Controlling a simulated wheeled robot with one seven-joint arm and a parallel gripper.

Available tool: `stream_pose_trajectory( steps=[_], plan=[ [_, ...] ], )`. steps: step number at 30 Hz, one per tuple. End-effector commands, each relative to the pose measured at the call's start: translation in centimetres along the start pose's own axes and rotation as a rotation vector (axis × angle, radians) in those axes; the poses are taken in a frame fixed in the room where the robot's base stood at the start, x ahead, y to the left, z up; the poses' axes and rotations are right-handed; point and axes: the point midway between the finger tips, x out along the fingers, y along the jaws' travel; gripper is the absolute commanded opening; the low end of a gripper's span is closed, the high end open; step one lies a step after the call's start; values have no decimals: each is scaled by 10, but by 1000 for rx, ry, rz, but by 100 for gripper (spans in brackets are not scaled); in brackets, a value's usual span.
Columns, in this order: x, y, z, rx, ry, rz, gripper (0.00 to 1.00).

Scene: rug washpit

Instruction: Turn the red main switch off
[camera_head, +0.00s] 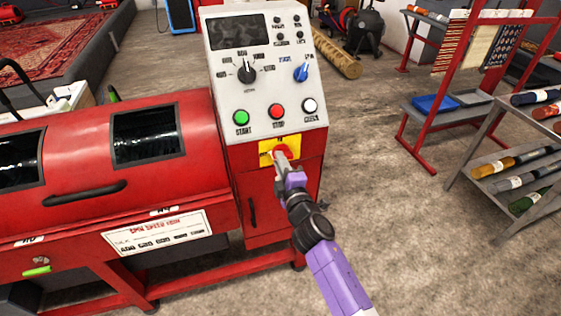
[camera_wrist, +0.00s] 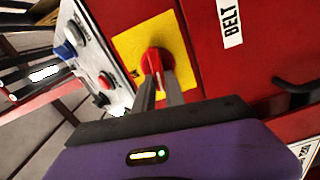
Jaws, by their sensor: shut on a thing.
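The red main switch (camera_head: 284,151) sits on a yellow plate (camera_head: 265,160) on the front of the red machine, below the grey control panel. In the wrist view the red switch (camera_wrist: 157,58) is in the middle of its yellow plate (camera_wrist: 128,48). My gripper (camera_head: 283,160) reaches it from the front, and its two fingers (camera_wrist: 158,78) are shut on the switch's handle. The fingers hide much of the handle, so I cannot tell its exact angle.
The control panel (camera_head: 262,95) above carries a green start button (camera_head: 241,118), a red stop button (camera_head: 277,112), a white button (camera_head: 309,105), a black knob (camera_head: 246,72) and a blue knob (camera_head: 301,72). A red rack (camera_head: 425,125) stands right. Floor between is clear.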

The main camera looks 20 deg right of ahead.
Motion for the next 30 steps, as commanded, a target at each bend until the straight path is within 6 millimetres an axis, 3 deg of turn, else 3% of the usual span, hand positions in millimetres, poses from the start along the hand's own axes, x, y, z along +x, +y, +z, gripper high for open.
stream_pose_trajectory(
  steps=[12,27,28,30],
  plan=[
    [-1,-4,0,-167,0,-3,0],
    [-1,-5,0,-185,0,-3,0],
    [-1,-5,0,-185,0,-3,16],
    [-1,-5,0,-185,0,-3,30]
  ],
)
